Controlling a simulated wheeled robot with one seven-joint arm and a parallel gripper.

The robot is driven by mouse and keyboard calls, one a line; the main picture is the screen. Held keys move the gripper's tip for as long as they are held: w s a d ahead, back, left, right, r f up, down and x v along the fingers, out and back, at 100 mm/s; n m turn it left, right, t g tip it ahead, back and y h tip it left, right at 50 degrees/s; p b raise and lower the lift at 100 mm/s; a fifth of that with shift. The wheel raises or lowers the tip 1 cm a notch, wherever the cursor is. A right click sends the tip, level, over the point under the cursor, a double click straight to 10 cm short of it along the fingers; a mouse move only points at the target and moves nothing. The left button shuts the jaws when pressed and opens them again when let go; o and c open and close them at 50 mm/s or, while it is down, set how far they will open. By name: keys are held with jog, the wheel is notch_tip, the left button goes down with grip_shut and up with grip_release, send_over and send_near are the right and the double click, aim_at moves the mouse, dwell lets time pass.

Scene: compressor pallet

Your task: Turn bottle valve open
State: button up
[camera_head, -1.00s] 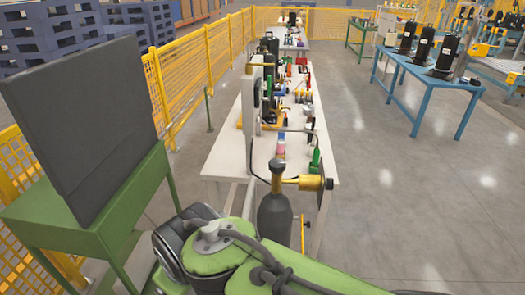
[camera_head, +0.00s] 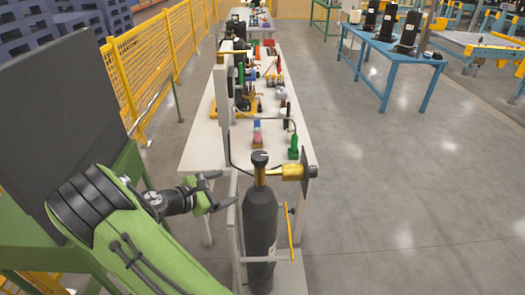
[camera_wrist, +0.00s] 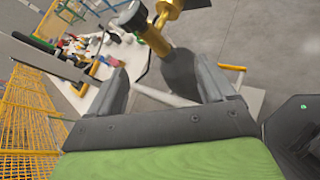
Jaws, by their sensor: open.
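A dark grey gas bottle (camera_head: 260,225) stands upright in a light frame at the near end of the white table. Its brass valve has a round black knob (camera_head: 260,157) on top and a brass side outlet (camera_head: 292,172) pointing right. My gripper (camera_head: 224,191) is open and empty, just left of the bottle and a little below the knob, apart from it. In the wrist view, the gripper (camera_wrist: 160,72) has its two fingers spread. The bottle (camera_wrist: 182,78) shows beyond and between them, with the knob (camera_wrist: 132,15) near the top edge.
The long white table (camera_head: 205,150) carries several small parts and hoses behind the bottle. A dark panel (camera_head: 55,140) on a green stand is close at left. A yellow fence (camera_head: 155,60) runs behind. Open floor (camera_head: 400,200) lies right, before a blue table (camera_head: 365,55).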

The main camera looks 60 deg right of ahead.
aim_at(264, 153)
jog(key=s+d+n+h, duration=0.1)
jog(key=d, duration=0.5)
jog(key=s+d+n+h, duration=0.1)
jog(key=d+n+h, duration=0.1)
jog(key=d, duration=0.4)
jog(key=s+d+n+g+h, duration=0.1)
jog(key=s+d+n, duration=0.1)
jog(key=d, duration=0.4)
jog(key=shift+s+d+r, duration=0.1)
jog(key=shift+r, duration=0.1)
jog(key=c, duration=1)
jog(key=shift+o, duration=0.2)
